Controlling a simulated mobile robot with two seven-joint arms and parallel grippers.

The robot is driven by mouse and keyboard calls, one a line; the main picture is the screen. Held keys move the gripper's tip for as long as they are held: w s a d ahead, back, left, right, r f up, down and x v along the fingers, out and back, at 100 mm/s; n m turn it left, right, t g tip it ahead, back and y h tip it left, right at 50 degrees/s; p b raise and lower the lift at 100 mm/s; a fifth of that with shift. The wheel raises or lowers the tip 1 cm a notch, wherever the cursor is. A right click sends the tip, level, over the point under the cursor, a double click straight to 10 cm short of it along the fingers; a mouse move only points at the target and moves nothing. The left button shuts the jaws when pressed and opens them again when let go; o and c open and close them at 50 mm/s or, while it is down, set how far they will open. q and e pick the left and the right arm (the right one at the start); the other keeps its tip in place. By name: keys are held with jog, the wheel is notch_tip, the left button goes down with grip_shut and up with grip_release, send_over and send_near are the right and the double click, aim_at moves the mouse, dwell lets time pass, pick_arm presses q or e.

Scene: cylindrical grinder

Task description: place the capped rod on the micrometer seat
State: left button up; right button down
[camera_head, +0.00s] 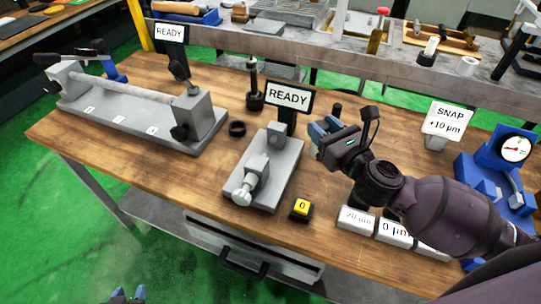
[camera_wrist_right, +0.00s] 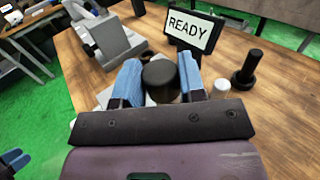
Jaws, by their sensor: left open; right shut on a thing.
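My right gripper (camera_head: 322,132) is raised over the table, right of the grey micrometer stand (camera_head: 262,180). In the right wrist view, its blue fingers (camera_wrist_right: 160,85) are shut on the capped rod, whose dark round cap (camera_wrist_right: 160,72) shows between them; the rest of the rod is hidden. My left gripper (camera_head: 130,295) shows only blue fingertips at the bottom edge, open, away from the table.
A bench with rod (camera_head: 140,105) stands left. A black ring (camera_head: 237,128) and dark stand (camera_head: 255,98) lie between. A yellow button (camera_head: 301,208), labelled blocks (camera_head: 394,233), SNAP sign (camera_head: 448,120) and blue dial gauge (camera_head: 500,165) are right. A dark post (camera_wrist_right: 246,68) stands beside the display.

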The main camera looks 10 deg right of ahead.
jog(key=n+y, duration=0.1)
jog(key=n+g+y, duration=0.1)
jog(key=shift+w+d+r+y, duration=0.1)
jog(key=shift+w+r+y, duration=0.15)
jog(key=shift+y, duration=0.15)
jog(key=shift+d+f+n+g+y+b, duration=0.1)
jog(key=shift+f+n+g+y+b, duration=0.15)
jog(key=shift+n+g+y, duration=0.45)
jog(key=shift+d+f+n+g+y+b, duration=0.1)
jog(key=shift+n+g+y+b, duration=0.25)
jog(key=shift+y, duration=0.55)
jog(key=shift+s+d+f+n+g+y, duration=0.1)
jog(key=shift+d+f+n+g+y, duration=0.15)
jog(key=shift+n+g+y, duration=0.4)
